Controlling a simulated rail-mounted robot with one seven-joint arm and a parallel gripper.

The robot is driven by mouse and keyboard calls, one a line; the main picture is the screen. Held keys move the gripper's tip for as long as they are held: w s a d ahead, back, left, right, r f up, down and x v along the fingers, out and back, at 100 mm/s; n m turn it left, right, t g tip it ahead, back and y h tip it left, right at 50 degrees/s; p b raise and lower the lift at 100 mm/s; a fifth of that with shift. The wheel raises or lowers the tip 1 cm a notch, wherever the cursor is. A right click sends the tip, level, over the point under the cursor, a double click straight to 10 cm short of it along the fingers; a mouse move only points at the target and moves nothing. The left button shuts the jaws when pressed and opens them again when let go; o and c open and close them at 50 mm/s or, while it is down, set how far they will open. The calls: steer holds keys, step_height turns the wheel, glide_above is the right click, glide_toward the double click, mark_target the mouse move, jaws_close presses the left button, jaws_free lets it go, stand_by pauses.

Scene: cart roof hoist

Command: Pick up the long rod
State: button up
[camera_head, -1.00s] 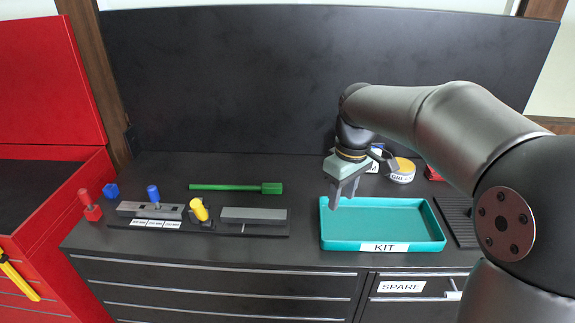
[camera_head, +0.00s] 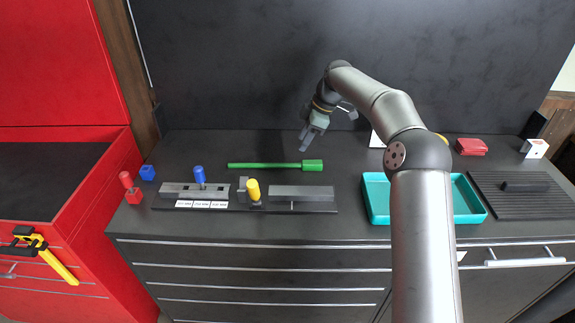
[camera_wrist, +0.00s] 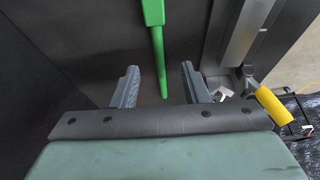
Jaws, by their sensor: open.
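The long rod (camera_head: 265,165) is green, with a thin shaft and a thicker block at its right end. It lies flat on the dark bench top behind the black fixture strip. My gripper (camera_head: 306,145) is open and empty, above and just behind the rod's thick end. In the wrist view the rod (camera_wrist: 157,45) runs down from the top edge, and its thin end shows between the two spread fingers of my gripper (camera_wrist: 158,85). The fingers are apart from it.
The black fixture strip (camera_head: 240,206) holds a blue-handled piece (camera_head: 199,176) and a yellow-handled piece (camera_head: 253,190) in front of the rod. A teal tray (camera_head: 376,204) is to the right. Red and blue blocks stand at the left. A dark back panel rises behind the bench.

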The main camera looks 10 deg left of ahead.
glide_above(297, 164)
step_height(297, 164, down, 4)
steer(key=shift+f+p, duration=0.15)
steer(key=shift+p, duration=0.25)
steer(key=shift+p+x, duration=1.2)
steer(key=shift+x, duration=1.45)
steer(key=shift+w+a, duration=0.1)
jaws_close()
